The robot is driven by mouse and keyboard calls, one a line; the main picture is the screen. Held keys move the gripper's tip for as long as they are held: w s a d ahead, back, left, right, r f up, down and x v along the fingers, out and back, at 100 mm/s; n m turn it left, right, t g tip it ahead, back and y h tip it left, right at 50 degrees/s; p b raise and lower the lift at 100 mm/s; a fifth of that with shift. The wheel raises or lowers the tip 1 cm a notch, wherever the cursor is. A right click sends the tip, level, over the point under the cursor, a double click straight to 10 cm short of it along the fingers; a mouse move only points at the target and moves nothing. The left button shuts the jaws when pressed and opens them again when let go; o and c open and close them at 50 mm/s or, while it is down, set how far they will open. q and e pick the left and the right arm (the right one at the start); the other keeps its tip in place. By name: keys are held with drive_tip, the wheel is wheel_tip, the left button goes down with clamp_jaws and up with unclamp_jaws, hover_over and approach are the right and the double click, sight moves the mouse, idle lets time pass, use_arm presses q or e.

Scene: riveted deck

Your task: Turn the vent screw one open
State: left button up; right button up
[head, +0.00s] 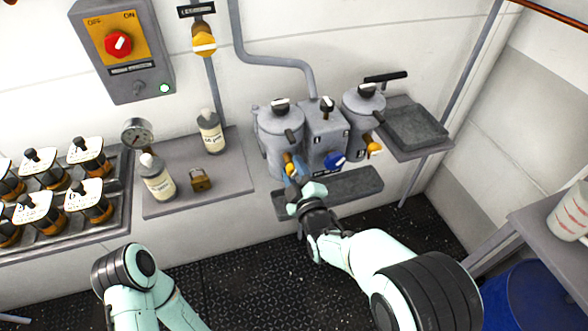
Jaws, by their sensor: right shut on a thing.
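A grey twin-pot unit stands against the wall, with a left pot (277,132), a right pot (361,109) and a centre block (324,136). Each lid carries a black-topped knob, one on the left (281,104) and one on the right (366,90). A small orange fitting (289,158) sits low on the left pot's front. I cannot tell which part is vent screw one. My right gripper (293,178) is at that pot's lower front, shut on a small fitting there. Its fingers partly hide the fitting. My left gripper is out of view; only its arm shows.
A blue knob (334,160) and another orange fitting (374,150) are close to the right of my right gripper. A grey trough (345,190) lies below. A switch box (123,50) hangs above.

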drive_tip(key=n+p, duration=0.1)
drive_tip(key=n, duration=0.4)
drive_tip(key=shift+n, duration=0.3)
idle(0.4)
drive_tip(key=o, duration=1)
drive_tip(key=shift+d, duration=0.1)
drive_tip(key=shift+o, duration=0.2)
drive_tip(key=v, duration=1.3)
drive_tip(key=shift+s, duration=0.2)
